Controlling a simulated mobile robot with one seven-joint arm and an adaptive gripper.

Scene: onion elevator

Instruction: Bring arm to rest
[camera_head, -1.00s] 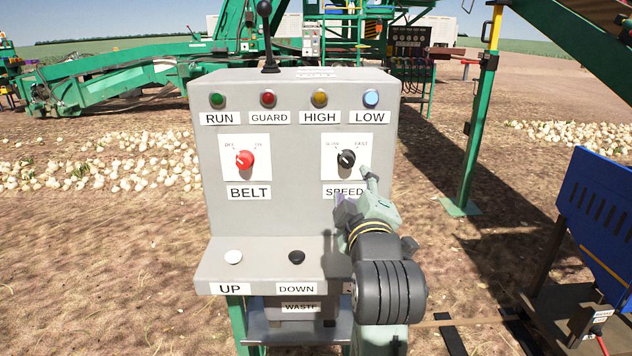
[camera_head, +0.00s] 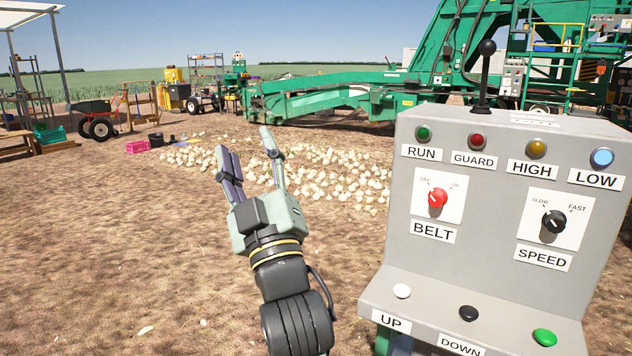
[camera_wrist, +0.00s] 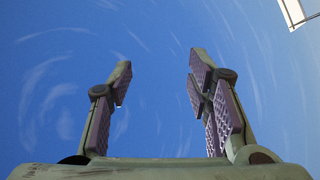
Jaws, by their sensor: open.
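My gripper (camera_head: 250,152) is raised in the open left of the control box, fingers pointing up, open and empty. In the wrist view its two fingers (camera_wrist: 160,85) stand apart against blue sky, with nothing between them. The grey control box (camera_head: 400,245) stands at the right of the head view, apart from my gripper. It carries a red BELT knob (camera_head: 438,199) and a black SPEED knob (camera_head: 554,222). The blue LOW lamp (camera_head: 602,157) looks bright.
A black-knobbed lever (camera_head: 486,75) stands on top of the box. White UP (camera_head: 401,291), black DOWN (camera_head: 468,313) and green (camera_head: 544,338) buttons sit on its front ledge. Onions (camera_head: 330,170) lie on the ground behind my gripper. A green machine (camera_head: 330,97) stands farther back.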

